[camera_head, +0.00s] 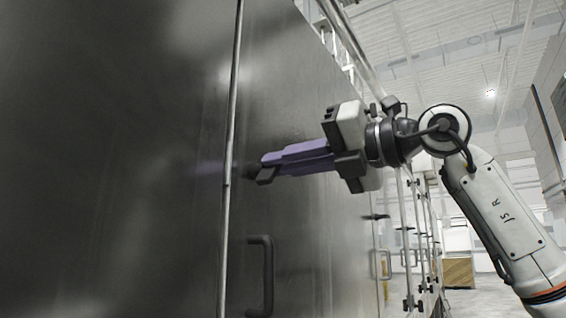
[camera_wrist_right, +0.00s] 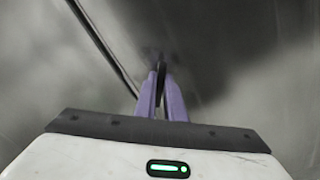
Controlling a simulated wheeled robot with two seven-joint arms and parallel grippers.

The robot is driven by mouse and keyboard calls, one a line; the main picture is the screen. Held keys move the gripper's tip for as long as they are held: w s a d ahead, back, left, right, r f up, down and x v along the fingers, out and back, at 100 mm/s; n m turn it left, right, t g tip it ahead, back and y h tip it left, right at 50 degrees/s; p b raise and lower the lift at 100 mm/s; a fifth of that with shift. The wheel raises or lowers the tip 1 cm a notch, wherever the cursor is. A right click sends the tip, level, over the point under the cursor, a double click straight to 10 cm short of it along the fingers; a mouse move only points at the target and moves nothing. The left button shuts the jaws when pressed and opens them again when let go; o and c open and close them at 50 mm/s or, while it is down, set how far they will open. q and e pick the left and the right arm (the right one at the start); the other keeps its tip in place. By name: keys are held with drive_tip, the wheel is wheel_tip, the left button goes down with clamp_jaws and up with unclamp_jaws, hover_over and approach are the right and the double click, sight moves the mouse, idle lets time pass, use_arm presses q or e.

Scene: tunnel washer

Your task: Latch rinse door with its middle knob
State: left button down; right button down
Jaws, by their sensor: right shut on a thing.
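The rinse door is a large grey metal panel (camera_head: 300,225) with a dark bar handle (camera_head: 268,275) low near its left edge. A vertical seam strip (camera_head: 231,150) runs along that edge. My right gripper (camera_head: 258,172) reaches in from the right, its purple fingers close together at the door's left edge. It is shut on a small dark knob (camera_head: 249,171), mostly hidden by the fingertips. In the right wrist view the purple fingers (camera_wrist_right: 161,92) converge on the dark knob beside the slanting strip (camera_wrist_right: 105,50). My left gripper is not in view.
A wide metal panel (camera_head: 110,150) fills the left. More dark handles and latches (camera_head: 376,217) line the machine farther right. A wooden crate (camera_head: 458,272) stands on the floor in the back right. Open aisle floor shows there.

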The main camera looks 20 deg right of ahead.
drive_tip(key=shift+w+d+f+m+b, duration=0.1)
drive_tip(key=shift+m+b, duration=0.2)
drive_tip(key=shift+m, duration=1.45)
drive_tip(key=shift+s+f+m+b, duration=0.1)
drive_tip(key=shift+m+b, duration=0.15)
drive_tip(key=shift+m, duration=1.55)
drive_tip(key=shift+w+d+f+m+b, duration=0.1)
drive_tip(key=shift+m+b, duration=0.2)
drive_tip(key=shift+m, duration=1.45)
drive_tip(key=c, duration=1.8)
unclamp_jaws()
drive_tip(key=shift+c, duration=0.2)
drive_tip(key=b+v, duration=0.1)
drive_tip(key=v, duration=0.9)
